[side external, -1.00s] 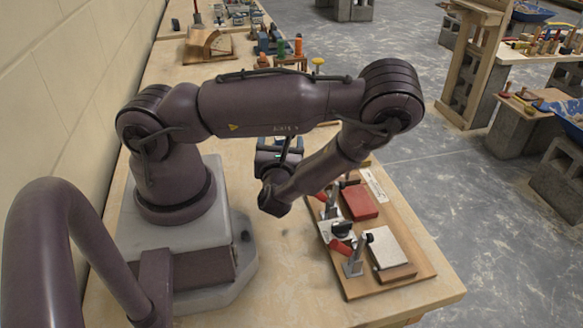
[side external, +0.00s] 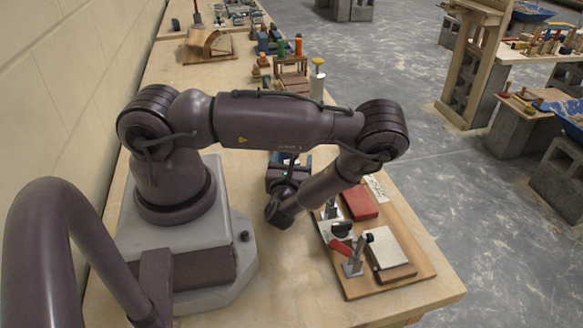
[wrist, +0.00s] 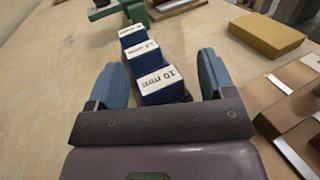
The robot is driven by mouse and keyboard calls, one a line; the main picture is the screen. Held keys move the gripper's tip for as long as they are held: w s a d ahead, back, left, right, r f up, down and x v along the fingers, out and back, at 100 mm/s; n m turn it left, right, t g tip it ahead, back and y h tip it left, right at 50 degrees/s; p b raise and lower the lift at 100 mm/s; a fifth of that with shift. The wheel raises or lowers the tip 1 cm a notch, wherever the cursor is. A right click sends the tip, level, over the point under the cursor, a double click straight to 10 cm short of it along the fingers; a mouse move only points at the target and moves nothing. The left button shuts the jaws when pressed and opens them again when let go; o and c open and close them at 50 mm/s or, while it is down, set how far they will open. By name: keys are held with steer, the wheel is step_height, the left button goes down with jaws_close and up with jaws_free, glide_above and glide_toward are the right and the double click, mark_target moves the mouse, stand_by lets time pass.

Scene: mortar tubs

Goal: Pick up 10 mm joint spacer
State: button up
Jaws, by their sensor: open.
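The 10 mm joint spacer (wrist: 166,95) is a blue block with a white label reading "10 mm". In the wrist view it is the nearest of a row of blue labelled blocks. My gripper (wrist: 159,64) is open, its two blue-grey fingers on either side of this spacer. A gap shows between the spacer and each finger, so it is not gripped. Two similar blue blocks, a middle one (wrist: 146,57) and a farther one (wrist: 132,35), stand behind it; their labels are hard to read. In the side view my arm hides most of the spacer area.
To the right lies a wooden board (side external: 343,288) with clamps, a red block (side external: 359,203) and a pale-topped block (side external: 388,248). In the wrist view a yellow block (wrist: 267,34) is at the upper right and a green object (wrist: 118,10) lies beyond the row. Bare bench shows at left.

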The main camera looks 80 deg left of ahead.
steer(key=c, duration=1)
steer(key=shift+o, duration=0.2)
steer(key=shift+r, duration=0.1)
